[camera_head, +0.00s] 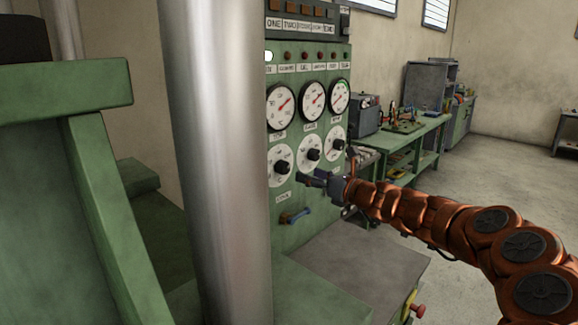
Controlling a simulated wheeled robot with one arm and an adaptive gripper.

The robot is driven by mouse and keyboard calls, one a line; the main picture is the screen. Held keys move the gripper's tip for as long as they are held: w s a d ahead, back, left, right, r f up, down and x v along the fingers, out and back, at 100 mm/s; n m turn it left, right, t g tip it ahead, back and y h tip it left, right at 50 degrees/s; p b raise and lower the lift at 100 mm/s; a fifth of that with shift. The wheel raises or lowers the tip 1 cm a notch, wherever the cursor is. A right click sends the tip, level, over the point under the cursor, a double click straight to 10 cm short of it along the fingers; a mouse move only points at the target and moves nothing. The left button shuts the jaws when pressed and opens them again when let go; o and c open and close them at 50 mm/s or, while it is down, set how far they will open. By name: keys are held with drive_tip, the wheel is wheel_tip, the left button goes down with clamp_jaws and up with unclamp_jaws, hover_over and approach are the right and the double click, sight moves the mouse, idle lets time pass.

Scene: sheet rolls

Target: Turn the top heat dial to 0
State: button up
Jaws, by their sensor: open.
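A green control panel (293,212) carries a row of white dials with black knobs: a left knob (281,167), a middle knob (312,154) and a right knob (338,144). The small labels are too blurred to read, so I cannot tell which is the top heat dial or its exact setting. My gripper (323,171) is open and empty in front of the panel, just below the middle and right knobs. One finger points left, the other up by the right knob. I cannot tell whether it touches the panel.
Round gauges (312,101) with red needles sit above the knobs, and labelled buttons above those. A thick metal column (215,150) stands close at left. A green workbench (415,145) is at back right; the floor there is clear.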

sight(286, 169)
drive_tip(key=x, duration=0.3)
drive_tip(key=a+p+x, duration=0.1)
drive_tip(key=x, duration=0.1)
drive_tip(key=shift+s, duration=0.3)
drive_tip(key=shift+p+x, duration=0.35)
drive_tip(key=shift+x, duration=0.85)
drive_tip(key=shift+c, duration=0.2)
drive_tip(key=c, duration=1.1)
